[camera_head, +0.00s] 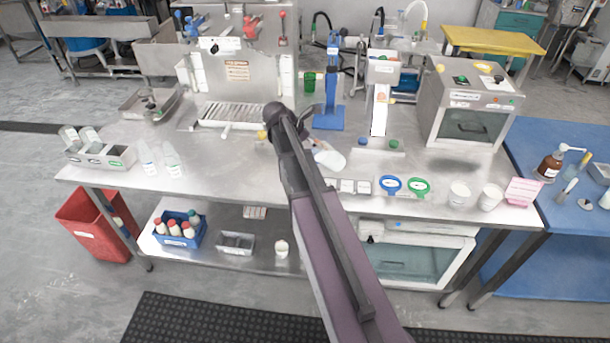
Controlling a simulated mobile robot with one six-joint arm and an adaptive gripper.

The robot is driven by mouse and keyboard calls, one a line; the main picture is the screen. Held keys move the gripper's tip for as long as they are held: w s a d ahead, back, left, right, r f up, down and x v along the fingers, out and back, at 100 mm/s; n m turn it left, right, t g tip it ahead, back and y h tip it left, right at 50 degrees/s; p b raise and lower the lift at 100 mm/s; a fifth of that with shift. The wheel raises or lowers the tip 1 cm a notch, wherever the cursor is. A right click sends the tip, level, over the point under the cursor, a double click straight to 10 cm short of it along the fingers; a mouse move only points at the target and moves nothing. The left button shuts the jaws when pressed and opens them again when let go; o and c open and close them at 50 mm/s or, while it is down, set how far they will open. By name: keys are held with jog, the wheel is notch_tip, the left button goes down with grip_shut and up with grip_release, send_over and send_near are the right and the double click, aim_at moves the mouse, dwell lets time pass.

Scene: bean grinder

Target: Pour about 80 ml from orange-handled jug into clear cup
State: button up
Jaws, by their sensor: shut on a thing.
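My arm reaches up the middle of the camera_head view, and my gripper (311,140) is small and partly hidden behind its links. It is shut on a whitish, see-through jug (330,158), which is tilted over the steel bench. The jug's handle is mostly hidden, so its orange colour is not clear. Pale cups stand at the bench's front right, one (459,195) beside another (490,198). I cannot tell whether either is the clear cup, or whether it is hidden behind my arm. No liquid stream is visible.
Blue (391,185) and green (419,187) rings lie at the front edge. Clear bottles (147,158) and a grey caddy (100,154) stand at left. A blue stand (330,115), a white device (380,110) and a steel oven-like box (470,105) stand behind. The left-centre bench is clear.

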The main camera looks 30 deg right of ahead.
jog(key=shift+a+f+h+b, duration=0.15)
jog(key=shift+a+h+b, duration=0.1)
jog(key=shift+h+b, duration=0.5)
jog(key=shift+h, duration=0.25)
jog(key=shift+w+a+h+b, duration=0.1)
jog(key=shift+a+h+b, duration=0.15)
jog(key=shift+h+b, duration=0.65)
jog(key=shift+a+r+g+b, duration=0.15)
jog(key=shift+r+g+b, duration=0.15)
jog(key=shift+b, duration=0.1)
jog(key=shift+a+f+h+b, duration=0.1)
jog(key=shift+f+h+b, duration=0.75)
jog(key=shift+b, duration=1.15)
jog(key=shift+a+r+h, duration=0.15)
jog(key=shift+r+h, duration=0.1)
